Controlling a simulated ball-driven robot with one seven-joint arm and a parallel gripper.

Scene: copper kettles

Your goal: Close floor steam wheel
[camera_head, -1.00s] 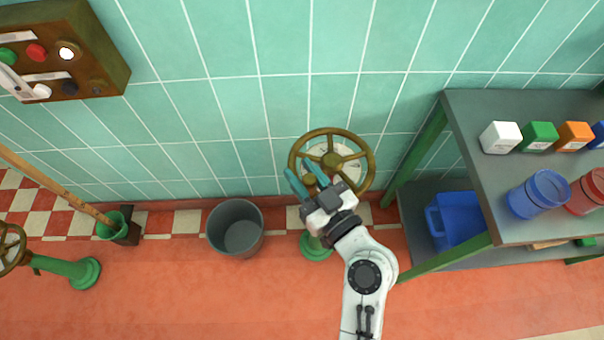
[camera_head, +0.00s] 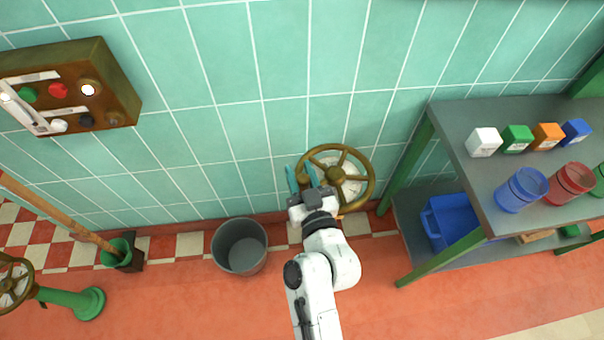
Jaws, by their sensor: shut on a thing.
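A brass-coloured handwheel (camera_head: 359,155) with spokes and a pale dial behind it stands low in front of the tiled wall, in the middle of the head view. My gripper (camera_head: 302,172) is at the left side of this wheel, its two teal fingers on either side of the rim. It is shut on the rim. My gripper and arm hide the wheel's lower left part and its green floor stand. A second brass handwheel (camera_head: 14,283) on a green floor pedestal (camera_head: 88,303) is at the far left, partly cut off by the frame edge.
A grey bucket (camera_head: 240,246) stands left of my arm. A green-legged metal shelf (camera_head: 455,120) on the right holds small boxes, jars and a blue bin (camera_head: 447,220). A control box (camera_head: 105,70) hangs at upper left. A wooden handle (camera_head: 55,215) leans in a green holder.

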